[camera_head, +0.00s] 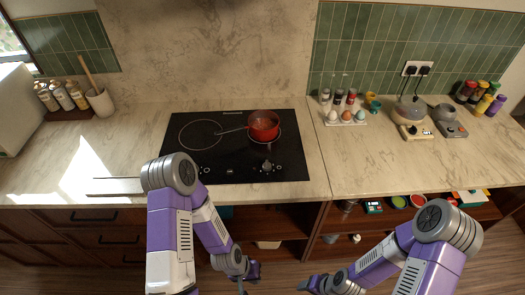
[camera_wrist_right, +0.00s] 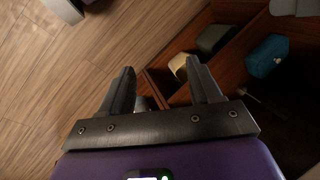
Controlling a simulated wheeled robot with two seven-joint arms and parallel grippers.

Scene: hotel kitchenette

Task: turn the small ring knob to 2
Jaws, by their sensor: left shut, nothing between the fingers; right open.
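The black cooktop (camera_head: 225,160) is set in the counter, with a larger ring outlined at left and a red pot (camera_head: 263,125) on the right ring. A small knob (camera_head: 267,165) stands near the cooktop's front edge, below the pot; its setting is too small to read. My left arm covers part of the cooktop's front left. My left gripper (camera_head: 249,278) is shut and empty, low in front of the counter, away from the knob. My right gripper (camera_head: 306,284) is also low in front of the counter; its fingers are apart and empty in the right wrist view (camera_wrist_right: 163,88).
Open shelves (camera_head: 280,225) under the counter hold several items, close to both grippers. An egg tray (camera_head: 345,120), spice jars and small appliances (camera_head: 415,131) stand on the right counter. A utensil crock (camera_head: 100,101) and bottles stand at left. The counter right of the cooktop is clear in front.

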